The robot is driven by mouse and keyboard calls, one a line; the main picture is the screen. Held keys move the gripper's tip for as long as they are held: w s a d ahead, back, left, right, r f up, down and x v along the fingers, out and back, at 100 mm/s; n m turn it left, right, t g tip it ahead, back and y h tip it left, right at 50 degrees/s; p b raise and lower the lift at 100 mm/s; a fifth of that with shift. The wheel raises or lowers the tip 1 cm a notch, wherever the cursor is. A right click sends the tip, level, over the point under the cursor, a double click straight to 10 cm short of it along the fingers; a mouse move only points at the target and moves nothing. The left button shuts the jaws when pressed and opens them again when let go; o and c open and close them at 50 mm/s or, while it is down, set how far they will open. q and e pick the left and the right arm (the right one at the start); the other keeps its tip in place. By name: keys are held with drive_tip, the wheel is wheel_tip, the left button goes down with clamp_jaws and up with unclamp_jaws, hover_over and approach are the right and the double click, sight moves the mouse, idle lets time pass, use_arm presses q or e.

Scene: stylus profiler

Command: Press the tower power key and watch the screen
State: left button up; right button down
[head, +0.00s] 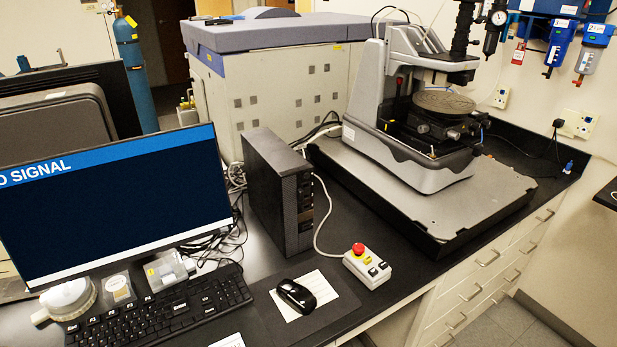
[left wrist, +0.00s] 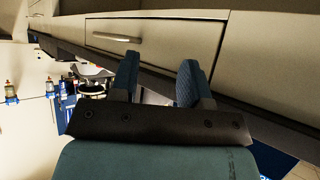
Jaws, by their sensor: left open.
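The black computer tower (head: 283,190) stands upright on the bench, right of the monitor. Its narrow front panel faces right and toward me; the power key is too small to make out. The monitor screen (head: 115,210) is dark blue with a blue banner; the readable part says "O SIGNAL". My left gripper (left wrist: 160,78) shows only in the left wrist view. Its two blue fingers are apart with nothing between them, in front of cabinet drawers. The tower is not clearly visible in that view. My right gripper is in neither view.
A white control box (head: 367,268) with a red button sits right of the tower, near the bench edge. A mouse (head: 296,296) and keyboard (head: 160,310) lie in front. The stylus profiler (head: 410,110) stands on a slab behind. Cables trail behind the tower.

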use_arm(q)
drive_tip(key=shift+w+r, duration=0.1)
drive_tip(key=shift+d, duration=0.1)
clamp_jaws()
idle(1.6)
